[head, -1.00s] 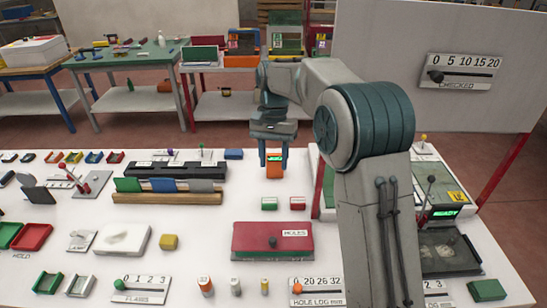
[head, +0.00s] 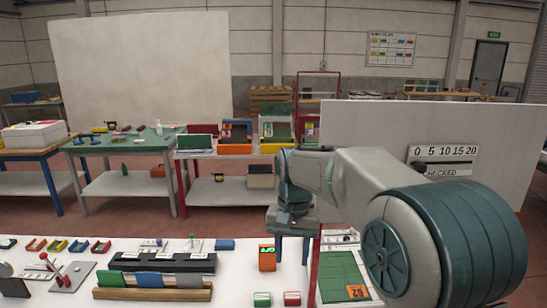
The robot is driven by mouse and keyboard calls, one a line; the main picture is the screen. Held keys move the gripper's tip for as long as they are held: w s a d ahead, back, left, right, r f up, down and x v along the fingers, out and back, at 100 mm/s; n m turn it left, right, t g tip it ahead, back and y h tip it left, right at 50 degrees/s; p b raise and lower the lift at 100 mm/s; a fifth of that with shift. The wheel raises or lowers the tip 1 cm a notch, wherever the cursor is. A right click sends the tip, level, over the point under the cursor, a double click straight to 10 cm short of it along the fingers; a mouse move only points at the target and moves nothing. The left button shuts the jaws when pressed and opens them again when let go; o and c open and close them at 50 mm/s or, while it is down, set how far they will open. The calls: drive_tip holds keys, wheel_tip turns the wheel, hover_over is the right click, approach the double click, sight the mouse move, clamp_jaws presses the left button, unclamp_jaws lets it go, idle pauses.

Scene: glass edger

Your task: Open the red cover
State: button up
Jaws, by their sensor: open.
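The red lidded box marked HOLES, with a dark knob on top, is below the bottom edge of the current head view and cannot be seen now. My gripper (head: 291,249) points down above the far part of the white table (head: 130,300), with its two fingers apart and nothing visible between them. It appears just right of a small orange device with a green display (head: 267,258). My arm hides part of the table's right side.
A small green block (head: 262,299) and a small red block (head: 292,299) sit at the bottom edge. A rack with green, blue and grey plates (head: 155,280) stands to the left. A white panel with a CHECKED slider scale (head: 443,160) stands behind my arm.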

drive_tip(key=s+d+f+t, duration=0.1)
drive_tip(key=s+d, duration=0.2)
drive_tip(key=s, duration=0.3)
drive_tip(key=s+d+n+t, duration=0.1)
drive_tip(key=s+d+t, duration=0.1)
drive_tip(key=s+d, duration=0.2)
drive_tip(key=s+d+f+n+t, duration=0.1)
drive_tip(key=s+d, duration=0.3)
drive_tip(key=s, duration=0.6)
drive_tip(key=shift+s+f+t, duration=0.2)
drive_tip(key=shift+f+t, duration=0.15)
drive_tip(key=shift+t, duration=0.15)
drive_tip(key=shift+c, duration=0.7)
drive_tip(key=shift+a, duration=0.1)
